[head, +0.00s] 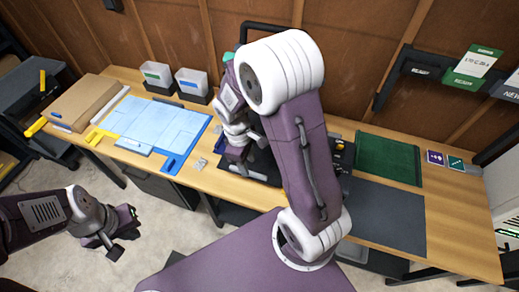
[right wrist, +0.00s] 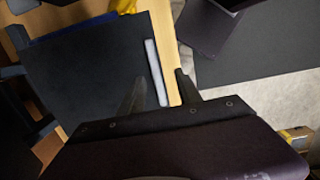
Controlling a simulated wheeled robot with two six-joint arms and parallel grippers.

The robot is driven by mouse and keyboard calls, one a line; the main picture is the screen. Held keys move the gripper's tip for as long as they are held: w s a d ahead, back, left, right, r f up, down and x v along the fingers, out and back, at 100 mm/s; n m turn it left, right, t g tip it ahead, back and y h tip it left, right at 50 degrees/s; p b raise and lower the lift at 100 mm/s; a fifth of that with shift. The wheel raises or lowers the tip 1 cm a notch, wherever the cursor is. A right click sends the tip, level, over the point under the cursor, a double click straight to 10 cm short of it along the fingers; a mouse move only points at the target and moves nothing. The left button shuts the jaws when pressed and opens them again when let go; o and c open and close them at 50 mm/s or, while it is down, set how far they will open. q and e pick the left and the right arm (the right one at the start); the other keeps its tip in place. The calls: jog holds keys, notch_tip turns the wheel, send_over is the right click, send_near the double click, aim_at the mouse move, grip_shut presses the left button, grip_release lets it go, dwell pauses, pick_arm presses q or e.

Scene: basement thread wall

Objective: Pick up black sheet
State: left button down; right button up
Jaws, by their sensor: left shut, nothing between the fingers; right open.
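A black sheet (head: 262,168) lies on the wooden workbench near the middle of the head view, partly hidden by my right arm. In the right wrist view a large flat black sheet (right wrist: 85,70) fills the left, with a pale strip (right wrist: 153,72) along its right edge. My right gripper (head: 236,160) is over the sheet's left part. My left gripper (head: 116,250) is shut and empty over the floor, in front of the bench.
A blue mat with light blue sheets (head: 158,125) lies to the left. Two white bins (head: 190,82) stand behind it, and a cardboard stack (head: 80,100) is at the far left. To the right are a dark grey mat (head: 385,215) and a green mat (head: 388,158).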

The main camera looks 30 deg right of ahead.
aim_at(265, 169)
jog(key=shift+w+d+f, duration=0.3)
jog(key=shift+w+f, duration=0.55)
jog(key=shift+f, duration=0.05)
jog(key=f, duration=0.3)
jog(key=shift+w+d+f, duration=0.15)
jog(key=shift+w+f, duration=0.1)
jog(key=shift+s+f, duration=0.15)
jog(key=shift+f, duration=0.2)
jog(key=shift+s+a, duration=0.35)
jog(key=shift+a, duration=0.15)
grip_shut()
pick_arm(q)
jog(key=shift+w+f, duration=0.1)
jog(key=shift+w, duration=0.85)
pick_arm(e)
jog(key=shift+w+d, duration=0.1)
jog(key=shift+d, duration=0.15)
